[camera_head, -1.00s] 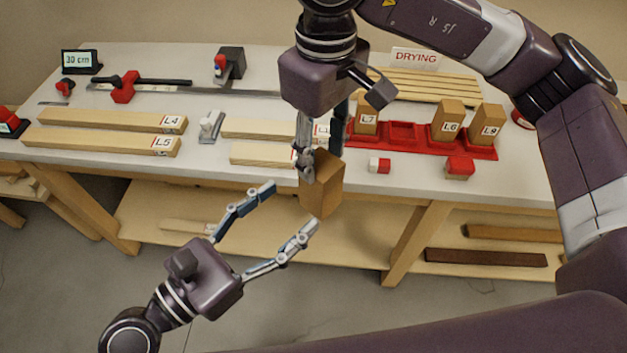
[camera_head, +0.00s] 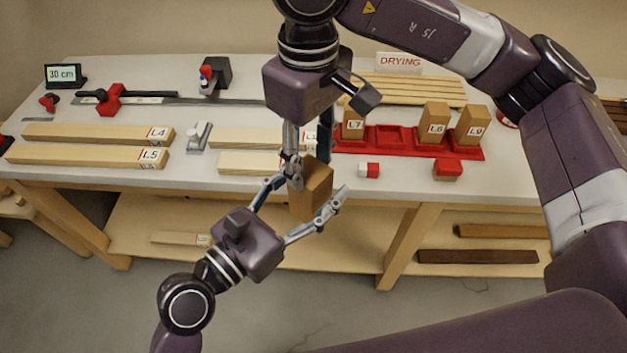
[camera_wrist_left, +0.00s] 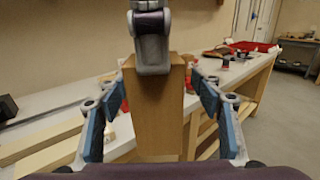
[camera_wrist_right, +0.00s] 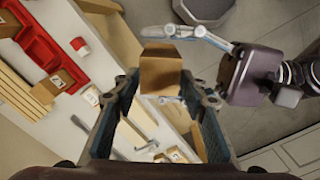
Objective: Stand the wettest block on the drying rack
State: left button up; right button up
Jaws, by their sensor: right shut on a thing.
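My right gripper (camera_head: 308,165) points down and is shut on a wooden block (camera_head: 316,190), held in the air before the bench's front edge. The block also shows in the right wrist view (camera_wrist_right: 160,72). My left gripper (camera_head: 305,195) is open, with its fingers on either side of the block's lower part. In the left wrist view the block (camera_wrist_left: 157,105) stands between the spread blue pads, with gaps at both sides. Blocks L7 (camera_head: 353,123), L6 (camera_head: 433,124) and L9 (camera_head: 472,126) stand in the red tray (camera_head: 383,138). The slatted drying rack (camera_head: 425,90) lies behind, under the DRYING sign (camera_head: 400,63).
Long boards L4 (camera_head: 90,133) and L5 (camera_head: 80,155) lie at the left. A red-and-white piece (camera_head: 369,170) and a red-topped block (camera_head: 447,170) sit near the front edge. A display (camera_head: 62,75) reads 30 cm. One tray pocket between L7 and L6 is empty.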

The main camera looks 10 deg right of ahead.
pick_arm(q)
jog(key=c, duration=1.2)
jog(key=shift+s, duration=0.1)
jog(key=shift+c, duration=0.9)
pick_arm(e)
jog(key=o, duration=0.8)
jog(key=shift+w, duration=0.1)
jog(key=o, duration=0.4)
jog(key=shift+o, duration=0.2)
